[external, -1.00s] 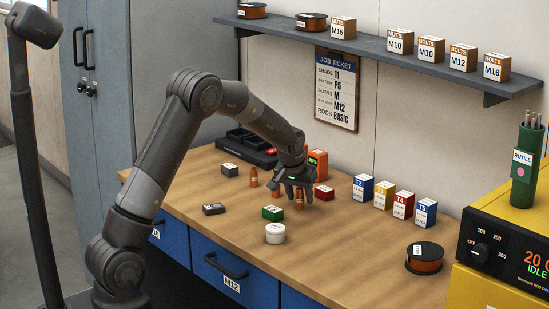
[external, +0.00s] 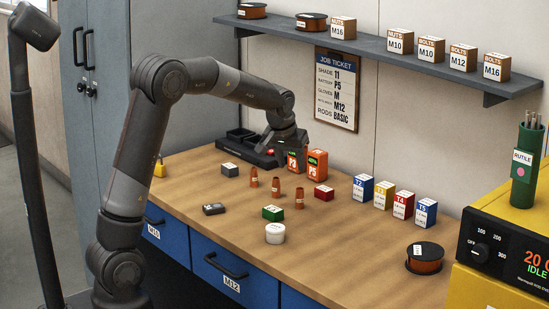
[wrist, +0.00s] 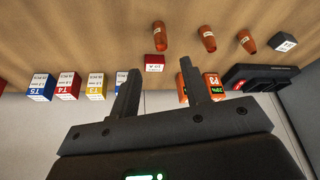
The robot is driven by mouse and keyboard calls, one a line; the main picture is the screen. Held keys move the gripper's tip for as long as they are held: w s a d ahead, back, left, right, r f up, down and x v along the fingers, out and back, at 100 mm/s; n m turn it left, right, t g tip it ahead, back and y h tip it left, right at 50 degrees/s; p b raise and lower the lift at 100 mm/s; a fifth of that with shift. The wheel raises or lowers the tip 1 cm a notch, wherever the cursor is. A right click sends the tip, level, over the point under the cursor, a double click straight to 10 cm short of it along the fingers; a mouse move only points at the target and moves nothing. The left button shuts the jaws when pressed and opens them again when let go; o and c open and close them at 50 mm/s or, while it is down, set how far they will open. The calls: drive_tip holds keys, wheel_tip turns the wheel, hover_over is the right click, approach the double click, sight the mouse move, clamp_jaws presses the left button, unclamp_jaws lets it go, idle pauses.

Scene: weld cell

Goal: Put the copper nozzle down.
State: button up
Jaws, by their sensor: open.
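Three copper nozzles stand upright on the wooden bench. The right one (external: 299,198) is behind and right of the green box. The middle one (external: 276,186) and the left one (external: 254,177) stand in a row with it. The wrist view shows the right nozzle (wrist: 159,38), the middle one (wrist: 207,38) and the left one (wrist: 246,41). My gripper (external: 283,149) is raised behind the nozzles, near the orange battery packs, and touches none of the nozzles. In the wrist view its fingers (wrist: 159,67) are apart with nothing held between them.
Orange packs P3 (external: 296,161) and P5 (external: 317,163) stand close to my gripper, by the black charger (external: 240,142). A red box (external: 323,193), green box (external: 273,213), white jar (external: 275,233) and dark box (external: 214,209) surround the nozzles.

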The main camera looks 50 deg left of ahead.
drive_tip(key=s+d+r+m+h, duration=0.15)
drive_tip(key=s+r, duration=0.25)
drive_tip(key=s, duration=0.5)
drive_tip(key=s+d+r+m, duration=0.15)
drive_tip(key=s+r, duration=0.25)
drive_tip(key=s, duration=0.5)
drive_tip(key=s+d+f, duration=0.1)
drive_tip(key=s+d, duration=0.1)
drive_tip(key=s, duration=0.7)
drive_tip(key=s+d+f+m+t, duration=0.1)
drive_tip(key=s+d, duration=0.1)
drive_tip(key=s, duration=0.6)
drive_tip(key=shift+s+f, duration=0.3)
drive_tip(key=shift+s, duration=0.05)
idle(4.2)
